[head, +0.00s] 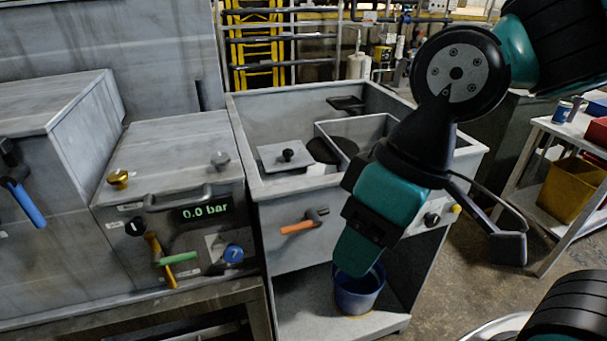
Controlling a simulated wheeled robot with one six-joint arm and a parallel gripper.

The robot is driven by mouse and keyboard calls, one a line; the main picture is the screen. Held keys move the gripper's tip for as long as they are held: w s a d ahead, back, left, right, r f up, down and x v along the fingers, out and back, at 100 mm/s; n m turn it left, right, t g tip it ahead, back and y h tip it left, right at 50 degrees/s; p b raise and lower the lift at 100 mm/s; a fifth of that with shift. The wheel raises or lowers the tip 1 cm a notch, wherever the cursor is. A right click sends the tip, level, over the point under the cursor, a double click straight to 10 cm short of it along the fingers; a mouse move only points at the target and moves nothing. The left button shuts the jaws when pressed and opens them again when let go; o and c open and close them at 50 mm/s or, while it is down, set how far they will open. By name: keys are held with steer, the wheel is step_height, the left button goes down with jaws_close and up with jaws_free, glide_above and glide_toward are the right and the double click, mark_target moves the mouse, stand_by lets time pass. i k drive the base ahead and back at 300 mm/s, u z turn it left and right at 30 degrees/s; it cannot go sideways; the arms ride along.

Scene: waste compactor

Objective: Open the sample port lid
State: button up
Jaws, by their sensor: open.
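A square grey lid plate with a black knob (287,156), which looks like the sample port lid, lies flat inside the open grey bin unit (242,120). I see no gap under it. My gripper (436,250) is at the right, in front of the bin's front face. It is open with nothing visible between its fingers. It is right of the lid and nearer to me, well apart from it. The arm and gripper body hide the bin's right front part.
Left of the bin stands a panel with a 0.0 bar display (206,211), a bar handle and a green-handled valve (178,258). An orange-handled valve (299,227) juts from the bin front. A blue bucket (357,291) stands on the lower shelf. A cart (545,205) stands right.

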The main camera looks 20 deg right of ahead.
mark_target(288, 156)
steer(key=z, duration=0.1)
steer(key=k, duration=0.35)
steer(key=u, duration=0.7)
steer(key=i, duration=1.25)
steer(key=z, duration=0.6)
